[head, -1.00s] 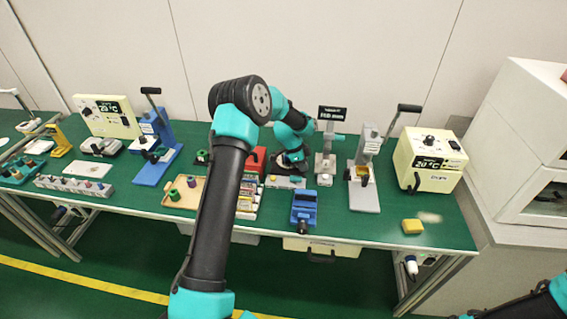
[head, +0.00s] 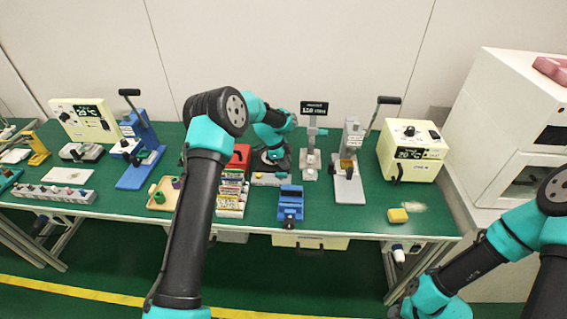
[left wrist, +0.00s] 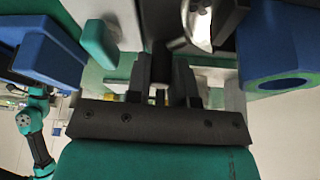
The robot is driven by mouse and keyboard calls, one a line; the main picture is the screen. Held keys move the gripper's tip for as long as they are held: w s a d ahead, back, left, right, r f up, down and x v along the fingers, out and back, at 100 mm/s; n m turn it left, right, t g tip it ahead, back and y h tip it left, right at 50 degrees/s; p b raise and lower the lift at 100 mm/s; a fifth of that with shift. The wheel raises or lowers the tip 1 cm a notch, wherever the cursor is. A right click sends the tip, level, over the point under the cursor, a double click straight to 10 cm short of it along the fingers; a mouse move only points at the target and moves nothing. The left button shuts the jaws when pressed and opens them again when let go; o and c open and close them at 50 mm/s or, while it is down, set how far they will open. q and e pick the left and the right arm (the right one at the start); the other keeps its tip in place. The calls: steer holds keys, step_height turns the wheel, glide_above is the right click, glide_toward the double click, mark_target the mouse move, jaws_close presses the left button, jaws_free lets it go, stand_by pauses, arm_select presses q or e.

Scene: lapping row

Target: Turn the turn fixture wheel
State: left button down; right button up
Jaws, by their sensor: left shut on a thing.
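The turn fixture (head: 269,179) stands mid-table, with a pale front edge and a dark round part. My left arm reaches over it from the near side. My left gripper (head: 273,155) is down at the fixture, shut on its wheel, which my wrist and gripper mostly hide. In the left wrist view the gripper (left wrist: 160,92) shows dark fingers close together, with a shiny curved metal part (left wrist: 201,24) just beyond them. My right arm comes in at the lower right; its gripper is out of view.
A red box (head: 239,156) and a rack of small packs (head: 232,190) stand left of the fixture. A blue vise (head: 290,203) is in front, and a grey gauge stand (head: 311,160) is at its right.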

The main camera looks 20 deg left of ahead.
arm_select(q)
steer(key=shift+a+f, duration=0.1)
steer(key=shift+a, duration=0.05)
steer(key=c, duration=1)
jaws_free()
steer(key=shift+r, duration=0.2)
steer(key=v, duration=1.7)
steer(key=shift+r, duration=0.1)
